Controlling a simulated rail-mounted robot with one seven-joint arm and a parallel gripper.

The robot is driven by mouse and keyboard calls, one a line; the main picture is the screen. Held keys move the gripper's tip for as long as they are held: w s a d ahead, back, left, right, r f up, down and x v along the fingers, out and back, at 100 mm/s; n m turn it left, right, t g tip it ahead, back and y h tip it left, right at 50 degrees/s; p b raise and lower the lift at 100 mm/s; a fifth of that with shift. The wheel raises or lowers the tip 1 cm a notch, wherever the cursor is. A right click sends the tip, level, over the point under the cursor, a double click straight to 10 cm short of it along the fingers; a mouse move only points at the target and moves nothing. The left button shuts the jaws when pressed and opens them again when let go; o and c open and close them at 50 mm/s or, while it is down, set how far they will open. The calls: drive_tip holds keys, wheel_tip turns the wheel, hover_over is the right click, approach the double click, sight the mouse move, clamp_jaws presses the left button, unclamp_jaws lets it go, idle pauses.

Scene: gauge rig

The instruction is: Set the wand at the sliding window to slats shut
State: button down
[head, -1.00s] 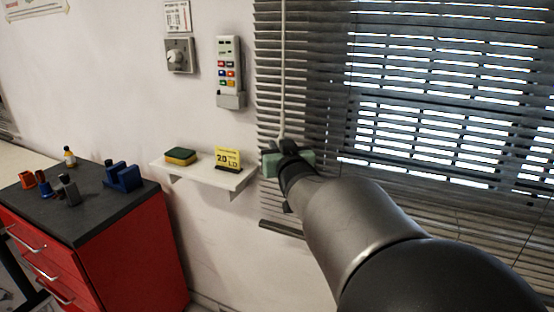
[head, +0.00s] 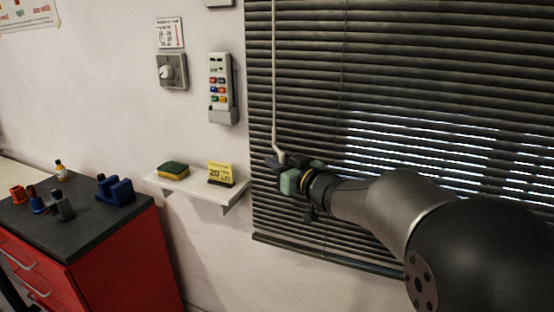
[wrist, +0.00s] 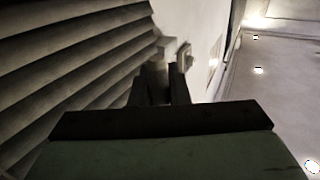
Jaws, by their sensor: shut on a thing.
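The wand (head: 275,80) is a thin pale rod hanging down the left part of the window blind (head: 400,90) in the head view. My gripper (head: 280,161) is shut on the wand's lower end. In the wrist view the gripper (wrist: 158,85) shows its dark fingers on either side of the pale wand end (wrist: 156,72). The blind's dark slats look mostly closed in the head view. Thin bright gaps still show low on the right, beside and above my arm. The wand's grip is partly hidden by the fingers.
A small white shelf (head: 205,188) with a sponge (head: 173,170) and a yellow sign (head: 220,173) is just left of my gripper. A red drawer cabinet (head: 110,262) stands lower left.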

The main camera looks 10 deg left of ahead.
idle(0.4)
drive_tip(key=c, duration=1.4)
unclamp_jaws()
drive_tip(key=shift+w, duration=0.1)
drive_tip(key=b+v, duration=0.1)
drive_tip(key=v, duration=1.6)
drive_tip(key=shift+s+d+b, duration=0.15)
drive_tip(key=shift+s+b, duration=0.05)
drive_tip(key=shift+b, duration=0.15)
